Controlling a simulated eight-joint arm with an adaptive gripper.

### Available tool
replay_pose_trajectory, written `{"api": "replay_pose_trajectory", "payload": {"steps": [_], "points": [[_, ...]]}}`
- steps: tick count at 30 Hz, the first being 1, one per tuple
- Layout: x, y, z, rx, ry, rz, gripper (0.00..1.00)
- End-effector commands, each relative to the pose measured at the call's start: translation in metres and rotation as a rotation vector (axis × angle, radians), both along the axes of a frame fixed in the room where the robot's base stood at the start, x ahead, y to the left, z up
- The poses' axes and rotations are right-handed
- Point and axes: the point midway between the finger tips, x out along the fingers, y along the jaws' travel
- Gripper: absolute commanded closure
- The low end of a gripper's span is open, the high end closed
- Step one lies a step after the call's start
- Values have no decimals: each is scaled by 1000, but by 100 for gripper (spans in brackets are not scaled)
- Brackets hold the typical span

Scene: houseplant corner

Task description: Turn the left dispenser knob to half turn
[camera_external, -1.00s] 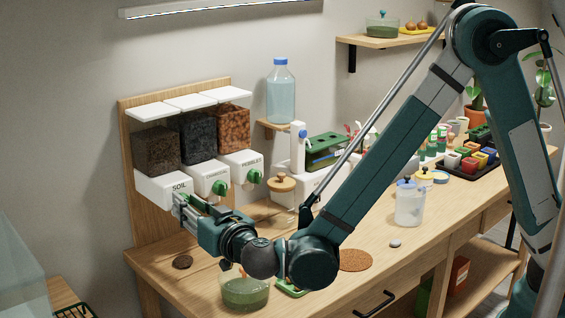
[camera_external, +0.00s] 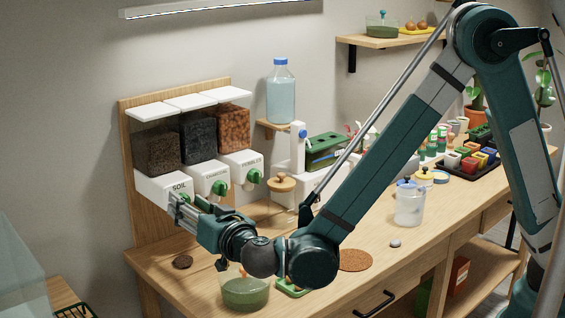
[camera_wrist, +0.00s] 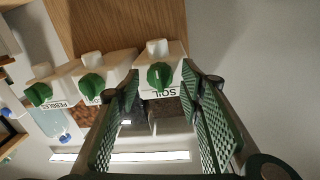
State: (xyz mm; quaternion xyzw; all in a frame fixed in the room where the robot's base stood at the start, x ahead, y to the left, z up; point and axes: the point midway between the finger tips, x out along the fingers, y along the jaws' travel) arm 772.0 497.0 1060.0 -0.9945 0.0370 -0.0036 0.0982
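The left dispenser (camera_external: 160,187) is a white box labelled SOIL under a clear bin of brown soil. In the external view my gripper hides this knob. My gripper (camera_wrist: 160,70) is open, one finger on each side of the knob, with a gap showing on both sides. I cannot tell how far the fingertips are from the knob in depth. In the external view my gripper (camera_external: 175,203) is at the front of the SOIL box.
The charcoal dispenser knob (camera_external: 220,187) and pebbles dispenser knob (camera_external: 254,177) are close to the right. A green-filled bowl (camera_external: 245,292) stands below my wrist, near a brown disc (camera_external: 182,262). A lidded clear jar (camera_external: 409,205) stands farther right on the wooden table.

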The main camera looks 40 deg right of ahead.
Motion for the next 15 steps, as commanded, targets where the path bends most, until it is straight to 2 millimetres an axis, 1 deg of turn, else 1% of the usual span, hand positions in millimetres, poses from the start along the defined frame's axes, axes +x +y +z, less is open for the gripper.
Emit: {"api": "replay_pose_trajectory", "payload": {"steps": [8,11,15], "points": [[-1,0,0,0,0,0,62],[-5,1,0,0,0,0,62],[-14,1,0,0,0,0,62]]}}
